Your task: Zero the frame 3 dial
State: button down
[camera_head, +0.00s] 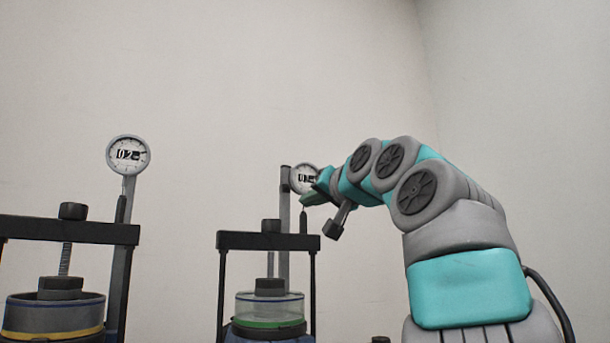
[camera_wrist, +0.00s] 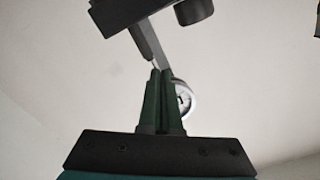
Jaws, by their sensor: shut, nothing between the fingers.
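Two dials stand on posts in the head view, and no frame number is readable. The right dial (camera_head: 302,176) is white and round with a dark counter window, partly covered by my gripper. The left dial (camera_head: 128,155) seems to read "02" and something more. My gripper (camera_head: 305,199) has green fingers and is at the lower right edge of the right dial; I cannot tell whether it touches. In the wrist view my gripper (camera_wrist: 161,72) is shut and empty. A dial (camera_wrist: 182,97) shows partly behind the fingers there, its face mostly hidden.
The right frame's black crossbar (camera_head: 262,241) is below my gripper, over a clear cup with a green band (camera_head: 268,323). The left frame's crossbar (camera_head: 65,229) and screw stand apart at the left. Open space lies between the frames.

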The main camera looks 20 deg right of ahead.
aim_at(295, 187)
jog(key=shift+w+r, duration=0.1)
jog(key=shift+r, duration=0.25)
dwell(0.7)
jog(key=shift+a+p, duration=0.25)
jog(key=shift+p, duration=0.05)
jog(key=shift+a+r, duration=0.25)
jog(key=shift+a, duration=0.3)
jog(key=shift+a, duration=0.2)
jog(key=shift+r, duration=0.1)
jog(key=shift+a+r, duration=0.45)
jog(key=shift+a, duration=0.05)
jog(key=shift+r, duration=0.1)
dwell(0.4)
jog(key=shift+a, duration=0.15)
